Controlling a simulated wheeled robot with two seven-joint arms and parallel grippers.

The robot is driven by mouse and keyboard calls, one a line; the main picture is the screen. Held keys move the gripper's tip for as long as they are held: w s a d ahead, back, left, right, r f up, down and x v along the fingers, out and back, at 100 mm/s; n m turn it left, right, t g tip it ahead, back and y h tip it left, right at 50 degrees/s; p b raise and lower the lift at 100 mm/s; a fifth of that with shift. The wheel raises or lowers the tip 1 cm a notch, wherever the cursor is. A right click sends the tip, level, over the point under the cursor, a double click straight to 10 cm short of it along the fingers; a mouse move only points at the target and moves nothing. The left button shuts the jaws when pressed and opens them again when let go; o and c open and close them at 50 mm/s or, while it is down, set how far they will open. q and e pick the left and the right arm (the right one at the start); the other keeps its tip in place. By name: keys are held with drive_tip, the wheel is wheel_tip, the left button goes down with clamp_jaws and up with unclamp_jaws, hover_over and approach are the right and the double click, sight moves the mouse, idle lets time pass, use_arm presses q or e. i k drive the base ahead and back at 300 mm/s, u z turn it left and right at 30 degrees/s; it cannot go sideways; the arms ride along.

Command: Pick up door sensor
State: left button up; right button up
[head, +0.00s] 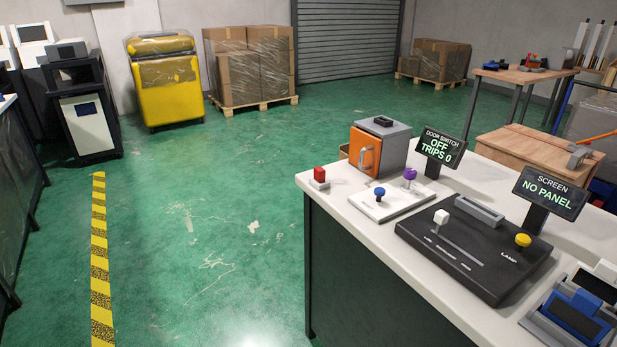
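No part is labelled as the door sensor, so I cannot tell for sure which one it is. In the head view a grey box (398,138) with an orange door (364,152) stands at the back of the white-topped bench (350,229). The door looks closed and has a grey handle. A small black part (383,121) lies on top of the box. Beside the box, a display (439,146) reads "DOOR SWITCH OFF TRIPS 0". Neither of my grippers is in view.
A second display (550,193) reads "NO PANEL". Green floor left of the bench is clear.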

sight(319, 174)
drive_tip(key=u, duration=0.55)
drive_tip(key=k, duration=1.3)
drive_tip(key=u, duration=1)
drive_tip(key=i, duration=3.85)
drive_tip(key=z, duration=2.05)
drive_tip(key=i, duration=1.05)
drive_tip(key=z, duration=0.9)
